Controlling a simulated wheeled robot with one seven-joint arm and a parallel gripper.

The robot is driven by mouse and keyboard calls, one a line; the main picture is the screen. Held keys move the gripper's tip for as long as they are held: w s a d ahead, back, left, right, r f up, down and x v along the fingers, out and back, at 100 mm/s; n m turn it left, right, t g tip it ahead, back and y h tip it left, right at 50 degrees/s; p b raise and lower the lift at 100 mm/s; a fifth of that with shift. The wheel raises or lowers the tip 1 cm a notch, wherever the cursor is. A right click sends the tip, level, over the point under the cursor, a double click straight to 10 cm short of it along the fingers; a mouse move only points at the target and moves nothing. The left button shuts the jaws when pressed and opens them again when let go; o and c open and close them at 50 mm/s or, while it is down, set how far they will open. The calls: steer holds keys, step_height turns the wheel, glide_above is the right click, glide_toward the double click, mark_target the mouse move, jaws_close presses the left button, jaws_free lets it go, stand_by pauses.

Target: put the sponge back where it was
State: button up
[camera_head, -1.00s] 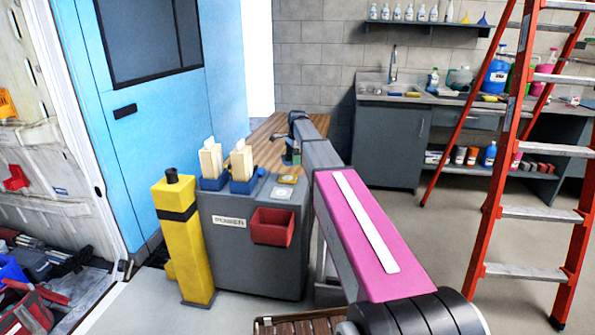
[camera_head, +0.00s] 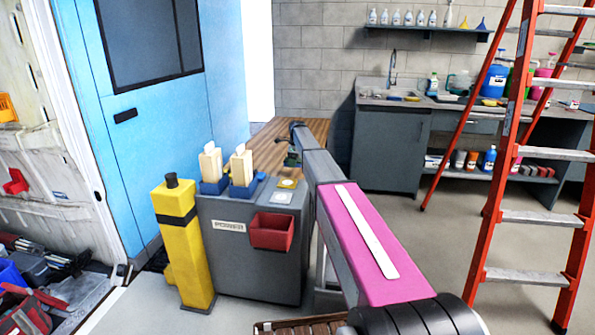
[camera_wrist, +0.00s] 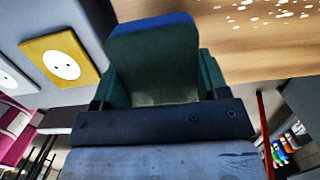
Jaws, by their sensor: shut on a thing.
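A block with a dark green face and a blue top edge, apparently the sponge (camera_wrist: 155,58), fills the space between my fingers in the wrist view. My gripper (camera_wrist: 158,84) is shut on it. In the head view my gripper (camera_head: 291,159) is small and dark, at the far end of my arm, by the back right of the grey cart (camera_head: 250,262). The sponge is too small there to make out clearly. On the cart top lie a yellow square pad with a white disc (camera_head: 287,183) and a pale square pad (camera_head: 282,197); no sponge lies on either.
Two cream blocks in blue holders (camera_head: 214,187) stand on the cart's left. A red bin (camera_head: 272,232) hangs on its front, and a yellow post (camera_head: 183,245) stands beside it. A wooden surface (camera_head: 262,135) lies behind. An orange ladder (camera_head: 525,210) stands at right.

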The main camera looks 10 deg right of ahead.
mark_target(297, 173)
steer(key=w+d+f, duration=0.2)
steer(key=w, duration=0.1)
steer(key=shift+w+d+f, duration=0.1)
steer(key=shift+d+f, duration=0.1)
steer(key=shift+d, duration=0.05)
steer(key=shift+f, duration=2)
steer(key=shift+f, duration=0.15)
steer(key=o, duration=1)
steer(key=shift+c, duration=0.2)
step_height(297, 173, up, 12)
steer(key=d, duration=0.1)
steer(key=shift+s+d, duration=0.2)
steer(key=shift+s, duration=0.05)
